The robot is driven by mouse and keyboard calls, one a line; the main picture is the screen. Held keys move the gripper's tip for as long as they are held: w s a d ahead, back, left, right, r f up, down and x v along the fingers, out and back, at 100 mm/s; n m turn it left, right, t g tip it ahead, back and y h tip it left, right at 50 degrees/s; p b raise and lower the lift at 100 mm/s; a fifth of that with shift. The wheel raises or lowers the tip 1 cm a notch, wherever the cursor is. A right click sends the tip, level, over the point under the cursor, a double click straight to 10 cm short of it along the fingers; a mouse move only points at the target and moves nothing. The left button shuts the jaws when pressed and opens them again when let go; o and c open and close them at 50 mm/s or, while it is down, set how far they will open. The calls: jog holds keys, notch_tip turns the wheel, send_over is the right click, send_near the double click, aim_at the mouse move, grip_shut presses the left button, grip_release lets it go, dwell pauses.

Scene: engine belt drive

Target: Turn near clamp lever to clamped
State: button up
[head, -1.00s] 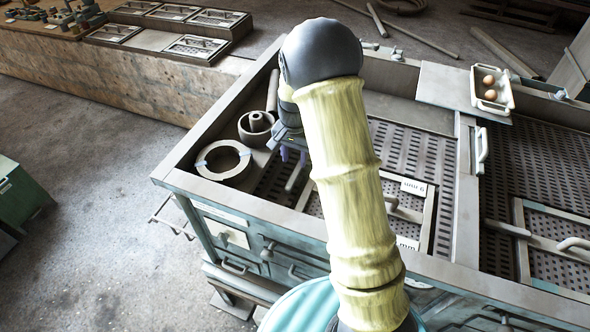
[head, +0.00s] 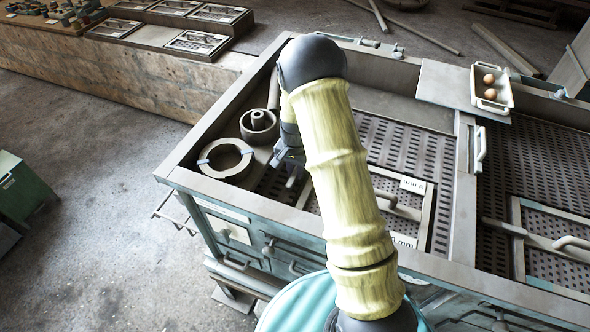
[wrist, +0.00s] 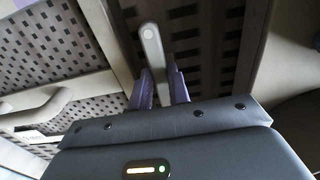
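A grey clamp lever (wrist: 151,42) with a rounded end shows in the wrist view, above the perforated plate. In the head view the lever (head: 293,176) is a short bar just below my gripper (head: 288,158). My gripper points down and has its two purple fingers (wrist: 160,80) on either side of the lever. The gap between the fingers is narrow, and I cannot tell whether they press on the lever. The lever's pivot is hidden behind my gripper and arm.
A pale ring (head: 226,160) and a round cup-like part (head: 258,127) lie in the tray left of my gripper. A framed panel handle (wrist: 38,108) is at the left in the wrist view. A white egg tray (head: 492,90) sits at the back right.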

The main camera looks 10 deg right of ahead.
jog(key=shift+m, duration=0.4)
grip_shut()
jog(key=m, duration=0.3)
jog(key=shift+w+a, duration=0.1)
jog(key=shift+w, duration=0.05)
jog(key=m, duration=0.4)
jog(key=shift+w+r+m, duration=0.1)
jog(key=shift+m, duration=0.3)
jog(key=m+p, duration=0.1)
jog(key=m, duration=0.3)
jog(key=shift+w+m, duration=0.15)
jog(key=shift+m, duration=0.15)
jog(key=shift+w+m+p, duration=0.15)
jog(key=shift+m+p, duration=0.9)
jog(key=shift+m, duration=1.25)
jog(key=o, duration=0.9)
grip_release()
jog(key=shift+c, duration=0.2)
